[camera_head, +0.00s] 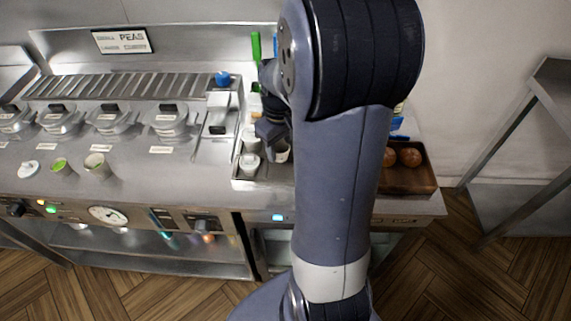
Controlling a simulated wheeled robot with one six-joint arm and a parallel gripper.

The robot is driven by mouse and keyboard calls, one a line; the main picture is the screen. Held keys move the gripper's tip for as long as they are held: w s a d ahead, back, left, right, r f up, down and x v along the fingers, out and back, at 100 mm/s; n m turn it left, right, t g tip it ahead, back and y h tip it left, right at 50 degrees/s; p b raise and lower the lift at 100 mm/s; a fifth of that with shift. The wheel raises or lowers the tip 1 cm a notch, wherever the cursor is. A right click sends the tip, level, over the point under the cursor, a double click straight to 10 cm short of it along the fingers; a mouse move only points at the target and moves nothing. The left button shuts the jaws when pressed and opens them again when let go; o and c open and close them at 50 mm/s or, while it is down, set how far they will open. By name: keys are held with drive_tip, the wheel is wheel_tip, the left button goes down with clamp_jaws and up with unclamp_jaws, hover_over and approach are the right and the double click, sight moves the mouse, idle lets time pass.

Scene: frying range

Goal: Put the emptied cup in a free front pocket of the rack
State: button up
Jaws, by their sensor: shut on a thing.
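The rack (240,183) stands on the counter left of my arm, and my arm hides its right part. White cups (250,163) sit in its left part, one behind the other. My gripper (272,135) is low over the rack, right of these cups. It is shut on a pale cup (282,153), only part of which shows beside my arm. I cannot tell whether this cup is in a pocket or just above it, nor see inside it.
Several lidded pans (110,120) line the range behind. A brown tray (420,180) with round brown items stands right of my arm.

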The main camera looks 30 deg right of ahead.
sight(281, 172)
wheel_tip(281, 172, down, 6)
drive_tip(key=shift+f, duration=0.25)
drive_tip(key=shift+f, duration=0.25)
drive_tip(key=o, duration=0.7)
drive_tip(key=shift+r, duration=0.1)
wheel_tip(281, 172, up, 12)
drive_tip(key=shift+r, duration=0.2)
